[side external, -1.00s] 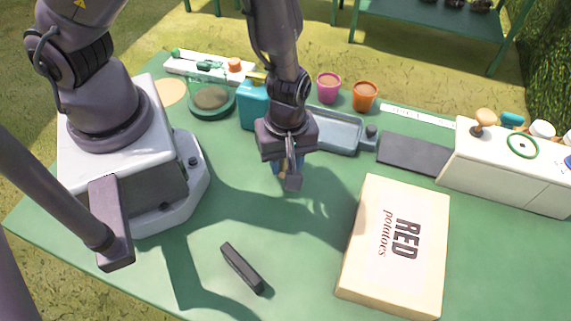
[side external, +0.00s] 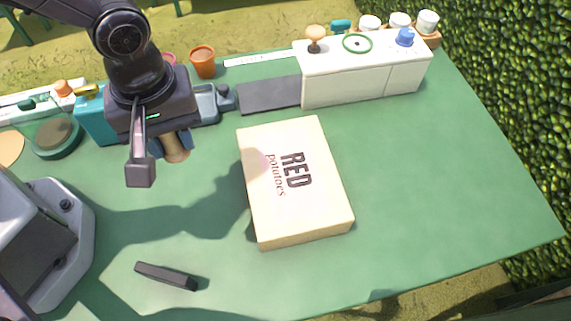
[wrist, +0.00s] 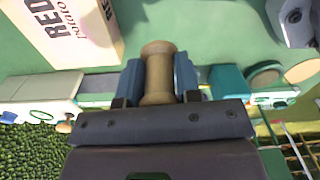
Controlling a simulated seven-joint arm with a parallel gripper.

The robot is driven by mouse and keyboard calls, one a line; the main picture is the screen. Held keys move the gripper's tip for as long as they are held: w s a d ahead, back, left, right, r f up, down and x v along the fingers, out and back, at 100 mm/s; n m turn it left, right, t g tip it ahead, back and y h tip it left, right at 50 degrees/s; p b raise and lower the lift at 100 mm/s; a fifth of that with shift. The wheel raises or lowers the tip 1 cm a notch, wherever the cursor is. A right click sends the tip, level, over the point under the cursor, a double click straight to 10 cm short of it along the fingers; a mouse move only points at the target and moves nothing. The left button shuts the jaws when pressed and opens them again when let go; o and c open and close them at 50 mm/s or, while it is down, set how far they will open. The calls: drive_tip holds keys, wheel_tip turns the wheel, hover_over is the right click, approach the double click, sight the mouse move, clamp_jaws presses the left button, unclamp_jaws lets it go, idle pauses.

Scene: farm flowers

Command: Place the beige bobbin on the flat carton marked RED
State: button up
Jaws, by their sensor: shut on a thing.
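The beige bobbin (side external: 175,147) is held between the blue pads of my gripper (side external: 158,148), above the table and left of the carton in the side view. In the wrist view my gripper (wrist: 160,85) is shut on the bobbin (wrist: 158,72), with a pad on each side. The flat carton marked RED (side external: 318,205) lies on the green table, its top bare. It also shows in the wrist view (wrist: 85,45) at the upper left, apart from the bobbin.
A black bar (side external: 166,276) lies on the table front left. A white cabinet (side external: 365,78) with small items, a dark mat (side external: 268,95) and an orange pot (side external: 203,62) line the back. The table (side external: 430,180) right of the carton is clear.

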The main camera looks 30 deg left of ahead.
drive_tip(key=d+r+m, duration=0.3)
drive_tip(key=r+m, duration=0.1)
drive_tip(key=m, duration=0.1)
hover_over(291, 171)
drive_tip(key=f, duration=0.9)
drive_tip(key=shift+s+a, duration=0.15)
drive_tip(key=shift+s, duration=0.05)
drive_tip(key=shift+w+f, duration=0.15)
drive_tip(key=shift+f, duration=1.7)
drive_tip(key=shift+f, duration=0.15)
drive_tip(key=o, duration=0.9)
